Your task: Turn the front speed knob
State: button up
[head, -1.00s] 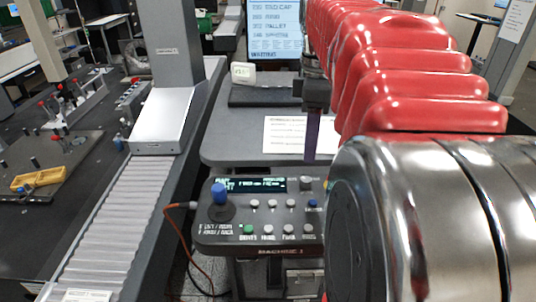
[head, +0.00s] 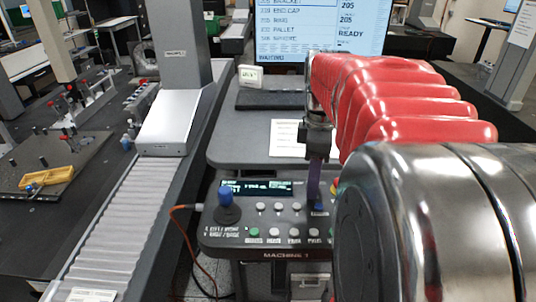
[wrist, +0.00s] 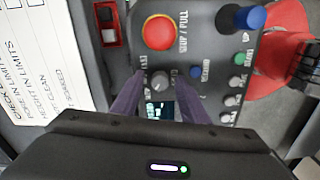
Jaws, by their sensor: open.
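A control panel (head: 212,236), marked MACHINE 1, carries a grey round knob (wrist: 160,81) that shows in the wrist view; its lettering is too small to read. In the wrist view the knob appears between the two purple finger tips of my gripper (wrist: 156,76), which are apart. Contact cannot be told. In the head view my gripper (head: 314,190) points down over the right part of the panel and hides the knob there.
A red stop button (wrist: 158,32) and a blue-topped joystick (head: 225,196) stand up from the panel. Small push buttons, one green (head: 254,232), and a lit display (head: 250,188) are close by. A monitor (head: 330,28) stands behind, and a ribbed conveyor (head: 115,215) runs at left.

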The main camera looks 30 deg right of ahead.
grip_shut()
dwell(0.3)
jog(key=shift+m, duration=0.4)
jog(key=m, duration=0.9)
jog(key=shift+w+a+m, duration=0.1)
jog(key=shift+m, duration=0.2)
jog(key=m, duration=0.9)
jog(key=shift+r, duration=0.1)
jog(key=shift+m, duration=0.4)
